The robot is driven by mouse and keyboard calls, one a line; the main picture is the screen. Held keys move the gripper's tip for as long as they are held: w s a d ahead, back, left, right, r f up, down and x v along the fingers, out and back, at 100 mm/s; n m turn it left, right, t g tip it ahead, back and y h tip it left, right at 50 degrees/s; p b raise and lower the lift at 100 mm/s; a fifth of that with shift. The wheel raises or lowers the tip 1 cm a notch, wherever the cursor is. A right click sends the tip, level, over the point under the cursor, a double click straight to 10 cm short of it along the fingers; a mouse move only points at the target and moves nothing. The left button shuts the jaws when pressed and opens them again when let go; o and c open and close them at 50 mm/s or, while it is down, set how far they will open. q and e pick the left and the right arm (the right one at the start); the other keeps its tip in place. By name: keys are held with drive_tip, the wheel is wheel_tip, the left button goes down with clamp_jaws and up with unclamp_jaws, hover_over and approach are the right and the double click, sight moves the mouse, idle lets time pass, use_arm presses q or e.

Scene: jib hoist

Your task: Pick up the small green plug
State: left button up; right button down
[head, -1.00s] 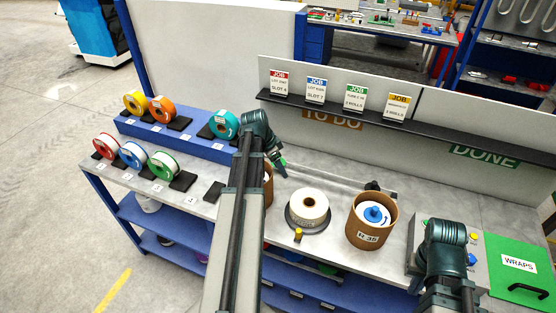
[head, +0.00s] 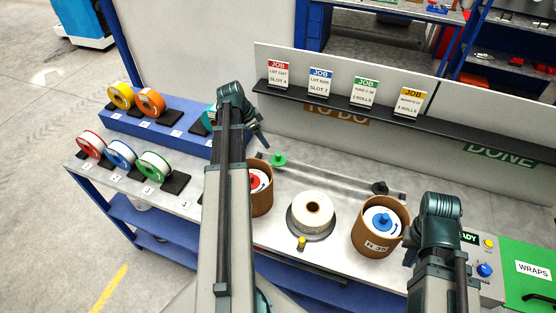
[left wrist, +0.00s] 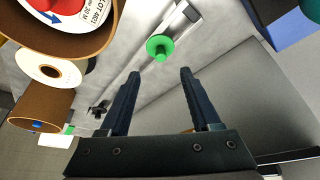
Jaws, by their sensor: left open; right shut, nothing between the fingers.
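The left tub (head: 262,200) holds a roll with a red centre, the right tub (head: 376,244) one with a blue plug. A white roll (head: 313,209) sits on a round base between them. Coloured reels (head: 152,166) stand at the left. The TO DO panel (head: 440,135) rises behind.

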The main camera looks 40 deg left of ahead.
sight(278, 154)
use_arm(q)
drive_tip(key=b+x, duration=0.6)
drive_tip(key=x, duration=0.1)
drive_tip(key=shift+w+f, duration=0.1)
drive_tip(key=shift+f, duration=0.2)
drive_tip(key=shift+w+d+f+b, duration=0.1)
drive_tip(key=shift+w+f+b, duration=0.15)
drive_tip(key=shift+b, duration=0.25)
use_arm(e)
wheel_tip(278, 154, down, 8)
drive_tip(key=shift+r, duration=0.25)
use_arm(q)
drive_tip(key=b+x, duration=0.4)
drive_tip(key=x, duration=0.1)
drive_tip(key=shift+w+d+r, duration=0.1)
drive_tip(key=shift+w+d, duration=0.2)
drive_tip(key=shift+w, duration=0.15)
use_arm(e)
wheel_tip(278, 154, down, 4)
drive_tip(key=shift+f, duration=0.2)
use_arm(q)
drive_tip(key=shift+r, duration=0.1)
use_arm(e)
drive_tip(key=shift+r, duration=0.1)
use_arm(q)
clamp_jaws()
